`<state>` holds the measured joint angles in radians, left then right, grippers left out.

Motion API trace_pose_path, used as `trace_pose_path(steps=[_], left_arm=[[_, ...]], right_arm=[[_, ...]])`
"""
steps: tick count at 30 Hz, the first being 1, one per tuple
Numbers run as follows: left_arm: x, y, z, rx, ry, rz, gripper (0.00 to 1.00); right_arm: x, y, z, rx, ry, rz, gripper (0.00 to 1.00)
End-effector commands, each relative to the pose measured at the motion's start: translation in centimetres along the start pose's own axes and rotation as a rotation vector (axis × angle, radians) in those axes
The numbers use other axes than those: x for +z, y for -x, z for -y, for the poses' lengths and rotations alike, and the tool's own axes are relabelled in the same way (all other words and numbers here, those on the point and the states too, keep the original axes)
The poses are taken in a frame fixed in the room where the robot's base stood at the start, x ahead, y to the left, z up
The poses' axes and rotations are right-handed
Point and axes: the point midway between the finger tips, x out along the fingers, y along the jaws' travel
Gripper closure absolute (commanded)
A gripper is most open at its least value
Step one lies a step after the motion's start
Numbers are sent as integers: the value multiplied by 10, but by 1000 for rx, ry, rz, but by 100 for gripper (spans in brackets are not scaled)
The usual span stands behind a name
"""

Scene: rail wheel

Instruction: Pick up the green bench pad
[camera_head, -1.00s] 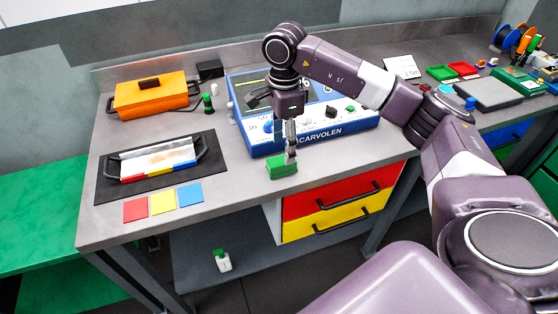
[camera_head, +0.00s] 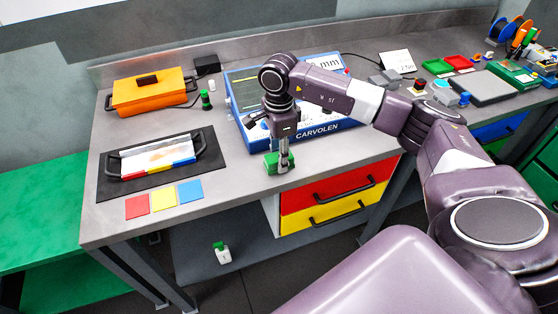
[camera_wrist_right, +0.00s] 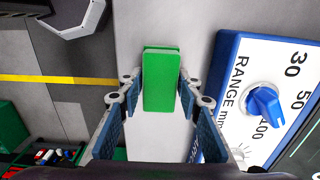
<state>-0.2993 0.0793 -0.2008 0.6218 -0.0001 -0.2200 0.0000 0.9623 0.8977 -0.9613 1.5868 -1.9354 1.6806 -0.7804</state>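The green bench pad (camera_head: 271,162) lies on the grey bench top near its front edge, in front of the blue CARVOLEN instrument. My right gripper (camera_head: 283,160) points down at the pad and hides part of it in the head view. In the right wrist view the pad (camera_wrist_right: 161,80) shows as a green block between the two blue-lined fingertips of my right gripper (camera_wrist_right: 162,88). The fingers are spread, one on each side, very close to the pad. Whether they touch it is not clear. My left gripper is not in view.
The blue instrument (camera_head: 318,134) stands close behind the pad; its knob (camera_wrist_right: 266,104) is right of the fingers. An orange case (camera_head: 150,94), a dark mat (camera_head: 110,187) with a tray, and coloured squares (camera_head: 163,200) lie left. Bare bench lies left of the pad.

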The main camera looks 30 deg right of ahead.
Motion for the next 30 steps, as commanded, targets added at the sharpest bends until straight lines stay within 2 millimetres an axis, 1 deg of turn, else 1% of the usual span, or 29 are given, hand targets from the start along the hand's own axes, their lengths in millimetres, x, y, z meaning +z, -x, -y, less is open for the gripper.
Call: trace_pose_path(steps=[1,3,4,12,17,20,23,26,30], left_arm=[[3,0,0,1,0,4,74],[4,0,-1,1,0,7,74],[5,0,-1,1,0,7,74],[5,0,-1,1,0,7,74],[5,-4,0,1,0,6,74],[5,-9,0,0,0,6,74],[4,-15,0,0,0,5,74],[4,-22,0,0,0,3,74],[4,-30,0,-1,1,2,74]], right_arm=[[0,0,0,-1,0,0,83],[0,0,0,-1,0,0,91],[0,0,0,-1,0,0,92],[0,2,1,-2,0,1,93],[0,12,2,-4,-1,1,93],[0,26,2,-6,0,2,93],[0,47,2,-8,0,3,93],[1,77,2,-10,0,4,93],[1,125,2,-10,1,3,93]])
